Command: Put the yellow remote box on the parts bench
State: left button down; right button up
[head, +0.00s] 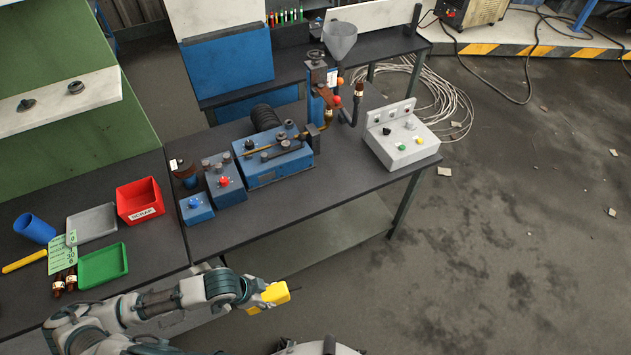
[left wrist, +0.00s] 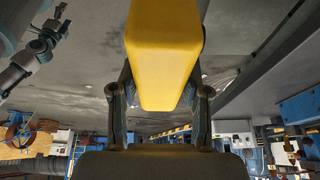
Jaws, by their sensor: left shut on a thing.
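My left gripper (head: 262,298) is shut on the yellow remote box (head: 274,294). It holds the box in the air in front of the dark benches, past their near edge. In the left wrist view the yellow box (left wrist: 163,50) sits between the two dark fingers of the left gripper (left wrist: 160,105). The dark bench on the left (head: 150,250) carries trays and small parts; the adjoining bench (head: 330,190) carries blue machinery. I cannot tell which is the parts bench. A dark jointed part at the upper left of the left wrist view may be my right gripper (left wrist: 45,40); its jaws are unclear.
The left bench holds a red scrap tray (head: 140,200), a grey tray (head: 92,224), a green tray (head: 103,266) and a blue cup (head: 35,229). A grey control box (head: 401,140) stands on the adjoining bench's right end. Bare surface shows between the objects.

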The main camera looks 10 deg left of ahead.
aim_at(42, 285)
jog(key=i, duration=0.95)
